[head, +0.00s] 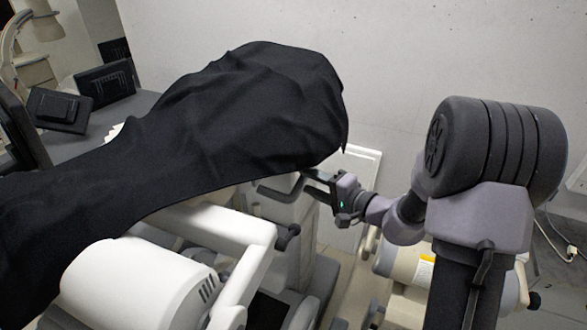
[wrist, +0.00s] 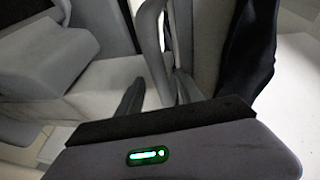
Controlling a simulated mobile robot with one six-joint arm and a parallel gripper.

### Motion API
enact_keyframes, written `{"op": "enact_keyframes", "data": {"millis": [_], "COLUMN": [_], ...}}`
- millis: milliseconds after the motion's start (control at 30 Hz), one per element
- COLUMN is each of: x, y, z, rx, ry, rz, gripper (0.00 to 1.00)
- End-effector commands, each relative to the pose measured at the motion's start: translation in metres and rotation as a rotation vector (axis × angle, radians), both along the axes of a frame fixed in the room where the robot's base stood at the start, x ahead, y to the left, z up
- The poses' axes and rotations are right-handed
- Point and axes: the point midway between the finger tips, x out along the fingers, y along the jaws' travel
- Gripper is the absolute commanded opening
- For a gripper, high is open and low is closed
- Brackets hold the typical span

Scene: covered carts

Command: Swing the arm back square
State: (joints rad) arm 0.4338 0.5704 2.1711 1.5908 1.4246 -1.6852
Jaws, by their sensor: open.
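A black cloth (head: 240,110) drapes over a long form reaching from the lower left to the upper middle of the head view. Under it is a white jointed arm (head: 225,230) with a dark knob at its elbow; which part is the task's arm I cannot tell. A grey bar or handle (head: 278,190) juts out below the cloth's right end. My gripper (head: 316,182) is open at this bar, just below the cloth hem. In the wrist view, a grey looped bar (wrist: 152,35) runs down toward the space between my fingertips (wrist: 158,92). Whether they touch it is unclear.
A white panel (head: 360,165) stands behind my gripper by the pale wall (head: 420,40). White-cased equipment (head: 135,285) fills the lower left. Dark box-like devices (head: 105,82) sit on a grey surface at the upper left. Dark cloth also hangs close at the right in the wrist view (wrist: 248,50).

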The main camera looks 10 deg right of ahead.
Motion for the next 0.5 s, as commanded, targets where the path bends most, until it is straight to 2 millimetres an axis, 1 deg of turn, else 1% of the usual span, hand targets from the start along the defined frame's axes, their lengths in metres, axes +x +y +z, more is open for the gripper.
{"op": "enact_keyframes", "data": {"millis": [33,100,233,333,500], "x": [0.009,0.021,0.037,0.044,0.048], "y": [0.007,0.015,0.026,0.031,0.033], "z": [0.001,-0.002,-0.007,-0.009,-0.010], "rx": [0.000,0.000,-0.001,-0.001,-0.001], "ry": [0.001,0.001,0.001,0.000,-0.001], "rz": [0.004,0.003,0.002,0.001,0.000], "gripper": [0.43,0.43,0.43,0.43,0.43]}}
